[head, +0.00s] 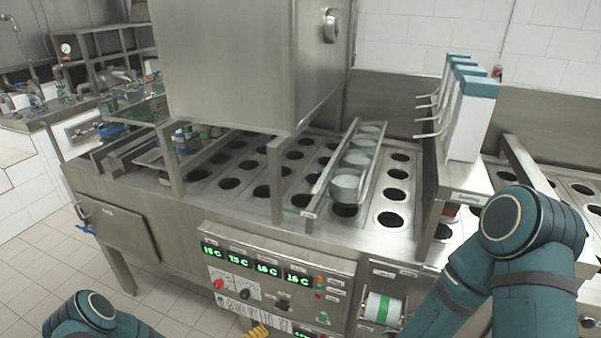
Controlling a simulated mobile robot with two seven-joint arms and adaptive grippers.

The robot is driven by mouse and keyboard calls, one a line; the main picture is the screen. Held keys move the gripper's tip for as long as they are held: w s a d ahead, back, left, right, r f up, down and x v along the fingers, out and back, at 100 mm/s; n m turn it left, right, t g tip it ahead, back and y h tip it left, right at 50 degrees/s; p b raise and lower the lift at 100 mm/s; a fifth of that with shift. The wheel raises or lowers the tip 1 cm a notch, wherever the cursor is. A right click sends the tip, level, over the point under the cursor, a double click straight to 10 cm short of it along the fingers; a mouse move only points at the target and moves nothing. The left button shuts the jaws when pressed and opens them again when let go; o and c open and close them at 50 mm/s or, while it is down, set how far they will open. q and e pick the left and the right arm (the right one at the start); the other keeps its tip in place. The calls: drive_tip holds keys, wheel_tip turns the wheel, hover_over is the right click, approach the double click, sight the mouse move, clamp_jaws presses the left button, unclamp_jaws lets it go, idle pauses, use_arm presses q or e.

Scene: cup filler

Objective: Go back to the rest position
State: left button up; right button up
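My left arm (95,315) shows only as a teal joint and link at the bottom left; its gripper is outside the picture. My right arm (520,240) is bent at the right, with teal links running down past the bottom edge; its gripper is not in view either. The steel cup filler (200,225) stands in front of me. A slanted rail (373,170) on it holds several pale cups (345,186) in a row above the round holes (390,219). I cannot see anything held by either arm.
A control panel (275,280) with green displays faces me. A large steel box (235,65) overhangs the holes. White dispensers with teal tops (470,110) stand near my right arm. A small yellow object (258,331) shows at the bottom edge. Tiled floor (50,265) is open at the left.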

use_arm(q)
drive_tip(key=s+d+r+m+g+y, duration=0.25)
drive_tip(key=s+m+g+y, duration=0.3)
drive_tip(key=s+g, duration=0.7)
wheel_tip(320, 180, up, 7)
drive_tip(key=s+a+m+t+y, duration=0.1)
drive_tip(key=s+m+t+y, duration=0.2)
drive_tip(key=t, duration=0.3)
drive_tip(key=shift+a+m+y, duration=0.35)
drive_tip(key=shift+a+m, duration=0.05)
drive_tip(key=shift+m, duration=0.15)
drive_tip(key=shift+t, duration=0.25)
